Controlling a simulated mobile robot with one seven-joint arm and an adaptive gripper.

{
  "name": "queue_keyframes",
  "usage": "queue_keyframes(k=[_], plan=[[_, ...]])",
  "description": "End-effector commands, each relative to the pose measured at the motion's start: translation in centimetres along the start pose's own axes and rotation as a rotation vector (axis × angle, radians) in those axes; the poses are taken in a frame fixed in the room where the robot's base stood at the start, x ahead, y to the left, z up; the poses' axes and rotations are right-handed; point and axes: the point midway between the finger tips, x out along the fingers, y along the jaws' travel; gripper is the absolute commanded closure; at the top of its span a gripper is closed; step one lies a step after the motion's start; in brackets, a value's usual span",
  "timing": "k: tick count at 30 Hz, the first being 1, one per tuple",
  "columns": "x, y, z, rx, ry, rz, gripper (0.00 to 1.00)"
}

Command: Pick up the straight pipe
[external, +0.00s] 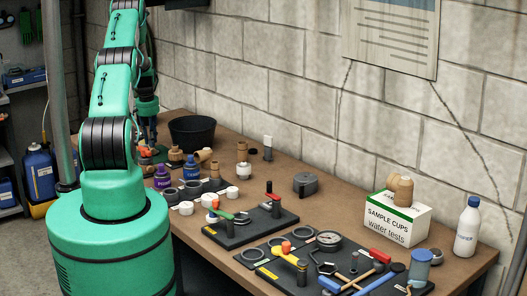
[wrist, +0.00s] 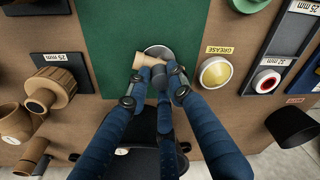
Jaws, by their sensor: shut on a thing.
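My gripper (wrist: 156,78) points down over a green mat (wrist: 130,25) in the wrist view. Its blue fingers are shut on a short tan pipe piece (wrist: 146,61), which looks like the straight pipe. The pipe lies across the fingertips, partly covered by them. A grey disc (wrist: 160,51) shows just behind the pipe. I cannot tell whether the pipe touches the disc or the mat. In the external view my gripper is at the far left end of the bench, largely hidden behind my arm.
Tan fittings (wrist: 48,88) sit by a 25 mm label at the left of the wrist view. A grease pot (wrist: 214,73) stands right of the fingers. A black bowl (external: 192,133) stands nearby on the bench (external: 285,165). A sample cups box (external: 396,219) and white bottle (external: 467,229) are far right.

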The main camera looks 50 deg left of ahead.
Motion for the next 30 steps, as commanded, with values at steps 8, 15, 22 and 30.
queue_keyframes(k=[8,15,22,30], plan=[[-0.5,0.0,-0.1,0.0,0.001,0.0,1.0],[-2.7,0.0,-0.4,0.0,0.002,0.0,1.0],[-6.3,0.0,-0.9,0.0,0.004,-0.001,1.0],[-9.3,0.0,-1.2,0.0,0.001,0.0,1.0]])
